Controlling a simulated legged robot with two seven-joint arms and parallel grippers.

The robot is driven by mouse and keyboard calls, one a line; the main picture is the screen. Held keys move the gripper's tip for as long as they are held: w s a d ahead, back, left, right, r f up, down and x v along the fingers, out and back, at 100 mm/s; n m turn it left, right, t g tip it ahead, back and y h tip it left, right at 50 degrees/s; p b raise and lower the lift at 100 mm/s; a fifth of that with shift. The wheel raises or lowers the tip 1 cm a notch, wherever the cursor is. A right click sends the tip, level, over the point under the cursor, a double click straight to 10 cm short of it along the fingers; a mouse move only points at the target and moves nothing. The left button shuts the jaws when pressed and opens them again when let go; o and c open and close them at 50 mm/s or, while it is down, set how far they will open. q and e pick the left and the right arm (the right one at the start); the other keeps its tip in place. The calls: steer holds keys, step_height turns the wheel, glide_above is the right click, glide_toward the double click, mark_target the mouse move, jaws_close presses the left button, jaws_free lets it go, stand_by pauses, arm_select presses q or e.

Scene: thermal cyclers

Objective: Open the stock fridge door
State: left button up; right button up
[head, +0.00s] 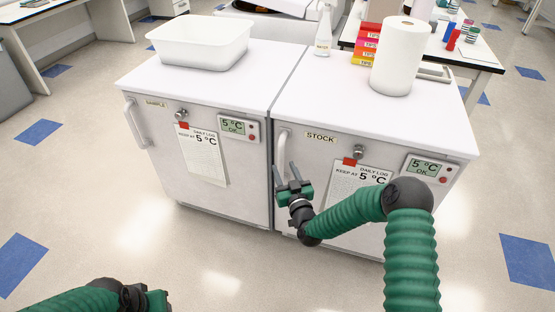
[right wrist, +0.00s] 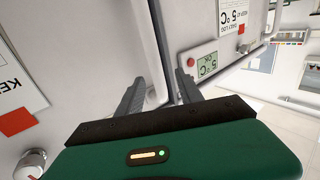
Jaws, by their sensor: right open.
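The stock fridge (head: 340,205) is the right of two white fridges, and its door looks shut. Its pale vertical handle (head: 282,150) is at the door's left edge; it also shows in the right wrist view (right wrist: 148,40). My right gripper (head: 286,172) is open at the lower part of this handle. In the right wrist view, the handle's end appears between the two fingers (right wrist: 160,88); I cannot tell whether they touch it. My left gripper (head: 140,298) is at the bottom left, away from the fridges; its jaws are not clear.
The sample fridge (head: 165,165) stands directly left, with its own handle (head: 135,123). On top are a white tub (head: 200,42), a paper roll (head: 404,58) and a bottle (head: 323,32). A log sheet (head: 350,180) hangs on the stock door. The floor in front is clear.

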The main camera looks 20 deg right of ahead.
mark_target(282, 159)
steer(key=w, duration=0.2)
steer(key=w+b, duration=0.1)
steer(key=w, duration=0.1)
steer(key=w+d, duration=0.1)
steer(key=w, duration=0.1)
steer(key=shift+w+d+f, duration=0.1)
steer(key=shift+w+f, duration=0.05)
steer(key=shift+w, duration=0.25)
steer(key=shift+a, duration=0.35)
steer(key=shift+c, duration=0.2)
steer(key=shift+d, duration=0.15)
jaws_close()
